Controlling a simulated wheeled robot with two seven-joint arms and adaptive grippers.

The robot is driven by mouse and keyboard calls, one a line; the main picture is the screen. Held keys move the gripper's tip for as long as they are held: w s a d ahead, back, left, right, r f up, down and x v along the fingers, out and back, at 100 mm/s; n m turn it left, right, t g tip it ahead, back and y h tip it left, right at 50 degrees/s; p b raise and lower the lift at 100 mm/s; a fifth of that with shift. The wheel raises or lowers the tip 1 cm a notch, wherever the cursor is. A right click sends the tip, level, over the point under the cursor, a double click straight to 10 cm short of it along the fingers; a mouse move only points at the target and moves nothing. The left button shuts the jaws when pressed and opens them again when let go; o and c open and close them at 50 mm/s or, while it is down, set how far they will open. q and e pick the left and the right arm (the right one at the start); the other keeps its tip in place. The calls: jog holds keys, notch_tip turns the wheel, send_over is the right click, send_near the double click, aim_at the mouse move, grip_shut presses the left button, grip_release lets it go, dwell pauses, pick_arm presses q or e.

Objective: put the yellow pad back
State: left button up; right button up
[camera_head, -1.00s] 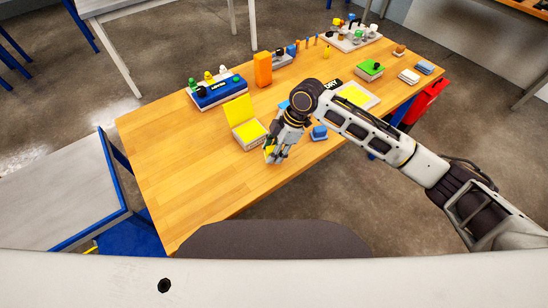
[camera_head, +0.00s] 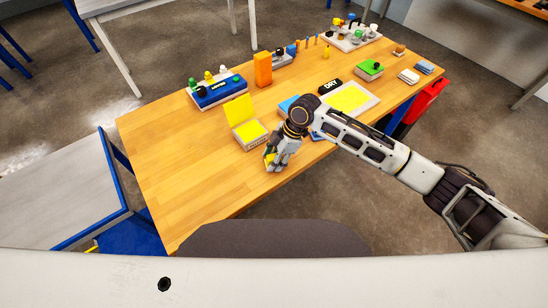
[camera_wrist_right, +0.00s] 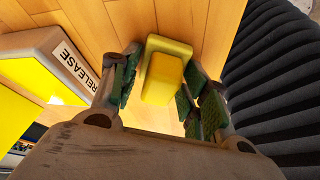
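The yellow pad (camera_wrist_right: 165,75) is a small yellow block with a narrower grip part. It sits between the fingers of my right gripper (camera_wrist_right: 163,72) in the right wrist view, with a finger close against each side. In the head view the right gripper (camera_head: 273,167) is low over the table, just in front of the box, and a little of the yellow pad (camera_head: 269,158) shows at its left. The white RELEASE box (camera_wrist_right: 45,55) with its yellow inside (camera_head: 250,131) stands open, yellow lid (camera_head: 239,108) raised. My left gripper is not in view.
The wooden table (camera_head: 185,165) is clear at the left and front. A blue rack (camera_head: 217,93) and an orange block (camera_head: 263,69) stand behind the box. A yellow-topped DRY tray (camera_head: 350,97), a green-topped box (camera_head: 369,70) and a blue piece (camera_head: 289,104) lie right.

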jog(key=shift+o, duration=1)
jog(key=shift+r, duration=0.15)
jog(key=v, duration=1.2)
jog(key=shift+b, duration=0.3)
